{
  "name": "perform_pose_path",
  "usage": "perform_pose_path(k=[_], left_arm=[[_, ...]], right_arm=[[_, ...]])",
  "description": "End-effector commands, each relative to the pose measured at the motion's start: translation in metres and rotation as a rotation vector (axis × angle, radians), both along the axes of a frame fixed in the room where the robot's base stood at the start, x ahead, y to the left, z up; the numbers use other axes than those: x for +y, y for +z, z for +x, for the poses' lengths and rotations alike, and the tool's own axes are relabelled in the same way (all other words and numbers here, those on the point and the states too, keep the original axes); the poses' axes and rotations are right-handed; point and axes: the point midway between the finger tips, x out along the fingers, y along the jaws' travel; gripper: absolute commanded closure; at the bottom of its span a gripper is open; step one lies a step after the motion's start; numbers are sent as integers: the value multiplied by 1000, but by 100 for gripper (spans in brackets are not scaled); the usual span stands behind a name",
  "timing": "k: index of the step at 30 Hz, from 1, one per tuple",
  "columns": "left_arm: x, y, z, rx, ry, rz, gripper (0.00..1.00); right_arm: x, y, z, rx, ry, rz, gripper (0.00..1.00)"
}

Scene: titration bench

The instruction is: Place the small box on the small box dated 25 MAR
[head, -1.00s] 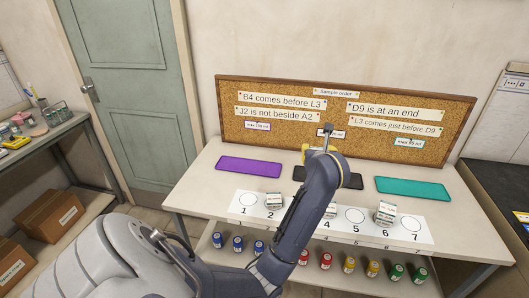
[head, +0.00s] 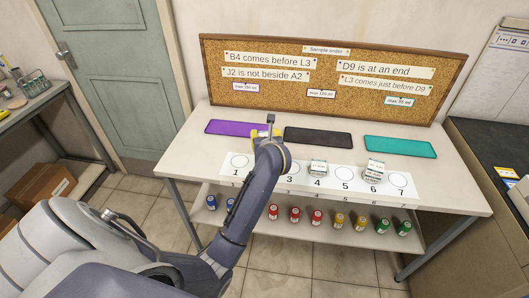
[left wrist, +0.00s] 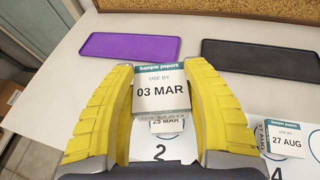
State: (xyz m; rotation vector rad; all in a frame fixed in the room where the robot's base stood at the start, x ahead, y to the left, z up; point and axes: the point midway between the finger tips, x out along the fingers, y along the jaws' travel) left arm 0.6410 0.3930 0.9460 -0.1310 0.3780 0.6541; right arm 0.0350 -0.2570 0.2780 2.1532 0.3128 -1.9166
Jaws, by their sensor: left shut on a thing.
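In the left wrist view my left gripper (left wrist: 163,72) has its two yellow fingers shut on a small white box dated 03 MAR (left wrist: 161,96). The small box dated 25 MAR (left wrist: 167,126) shows just below the held box, at circle 2, partly covered by it. I cannot tell whether the two boxes touch. In the head view my left gripper (head: 284,156) is mostly behind my own arm, which hides the held box and the 25 MAR box. My right gripper is not in view.
A small box dated 27 AUG (left wrist: 285,138) stands near circle 4 and shows in the head view (head: 318,168). Another box (head: 375,170) stands at circle 6. Purple (head: 236,127), black (head: 318,137) and teal (head: 399,147) mats lie behind. Capped bottles line the lower shelf.

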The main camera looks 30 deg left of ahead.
Motion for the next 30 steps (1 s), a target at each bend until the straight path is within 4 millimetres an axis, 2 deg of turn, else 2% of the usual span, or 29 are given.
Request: perform_pose_path(k=[1,4,14,21,30], left_arm=[[0,-10,0,5,0,2,80],[0,-23,0,2,0,1,80],[0,-43,0,2,0,1,80],[0,-72,0,2,0,1,80],[0,-80,0,-1,0,1,80]], right_arm=[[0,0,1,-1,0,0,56],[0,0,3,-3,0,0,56],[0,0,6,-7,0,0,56],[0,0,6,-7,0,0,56],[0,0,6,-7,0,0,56]])
